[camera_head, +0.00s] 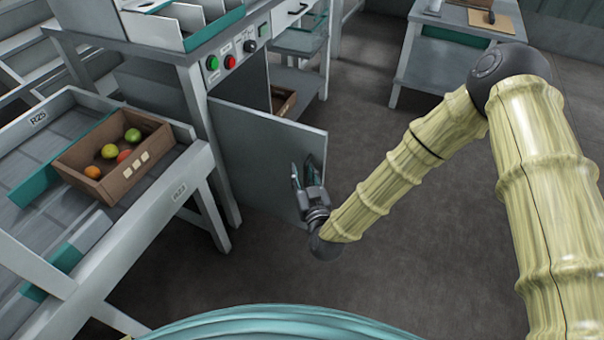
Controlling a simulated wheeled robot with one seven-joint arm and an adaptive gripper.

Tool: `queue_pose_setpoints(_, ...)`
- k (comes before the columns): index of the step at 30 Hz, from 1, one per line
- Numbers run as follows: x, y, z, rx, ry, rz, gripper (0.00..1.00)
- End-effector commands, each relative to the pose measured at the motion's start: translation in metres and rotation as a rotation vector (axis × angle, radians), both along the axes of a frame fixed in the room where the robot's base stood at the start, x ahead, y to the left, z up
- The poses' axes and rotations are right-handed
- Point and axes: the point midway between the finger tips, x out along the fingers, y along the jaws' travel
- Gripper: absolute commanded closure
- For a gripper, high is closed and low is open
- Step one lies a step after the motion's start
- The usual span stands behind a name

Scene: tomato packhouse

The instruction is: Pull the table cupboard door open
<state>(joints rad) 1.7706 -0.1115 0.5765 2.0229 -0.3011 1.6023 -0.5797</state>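The cupboard door (258,160) is a flat grey panel under the table with the button panel. It stands swung out from the table frame, with its left edge by the table leg and its right edge free. A dark opening shows behind it. My gripper (304,170) is at the outer face of the door, near its free right edge. Its two dark fingers stand apart, with a strip of grey door visible between them. I see no handle, and whether the fingers touch the door cannot be told.
A conveyor (150,205) with a brown crate (150,172) of several tomatoes stands at left, close to the door. A green and a red button sit on the table front (262,30). A brown box (284,101) shows behind the door. The floor (400,240) at right is clear.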

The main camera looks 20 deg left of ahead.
Motion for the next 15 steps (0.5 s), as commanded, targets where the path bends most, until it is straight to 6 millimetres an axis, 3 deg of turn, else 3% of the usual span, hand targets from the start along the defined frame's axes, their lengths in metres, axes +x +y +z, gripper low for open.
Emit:
queue_pose_setpoints(8,-0.009,-0.004,-0.001,-0.001,0.001,0.004,0.69)
queue_pose_setpoints(15,-0.042,-0.026,-0.001,-0.002,0.002,0.005,0.69)
